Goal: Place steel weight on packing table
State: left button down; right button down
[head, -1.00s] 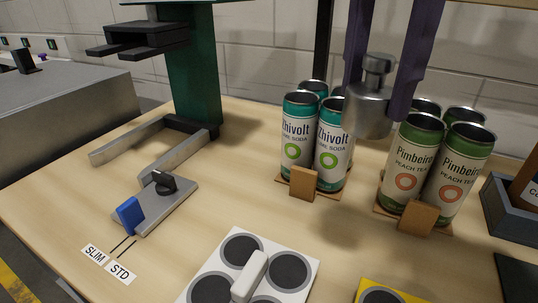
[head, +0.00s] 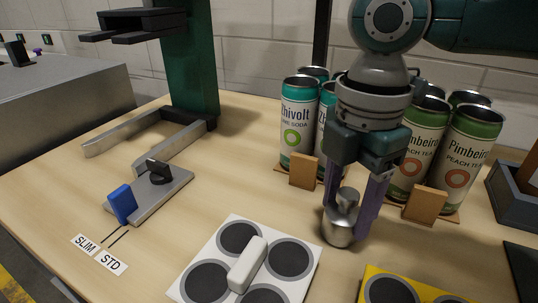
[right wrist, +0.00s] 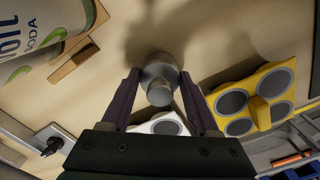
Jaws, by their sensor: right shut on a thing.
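The steel weight (head: 340,226) is a grey cylinder with a knob on top. It is upright at or just above the wooden packing table (head: 235,150), in front of the cans; I cannot tell whether its base touches. My right gripper (head: 350,202) points down with its purple fingers shut on the weight. In the right wrist view the weight (right wrist: 160,82) shows between the fingers. My left gripper is not in view.
Teal soda cans (head: 297,120) and green peach tea cans (head: 467,155) stand behind the weight, with cardboard tabs in front. A white pad with dark circles (head: 222,262) and a yellow one (head: 372,272) lie nearer. A green stand (head: 190,70) is at back left.

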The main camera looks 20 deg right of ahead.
aim_at(349, 191)
jog(key=shift+f, duration=0.1)
jog(key=shift+c, duration=0.7)
grip_release()
jog(key=shift+f, duration=0.1)
notch_tip(349, 191, up, 12)
jog(key=shift+r+p, duration=0.15)
jog(key=shift+p, duration=0.8)
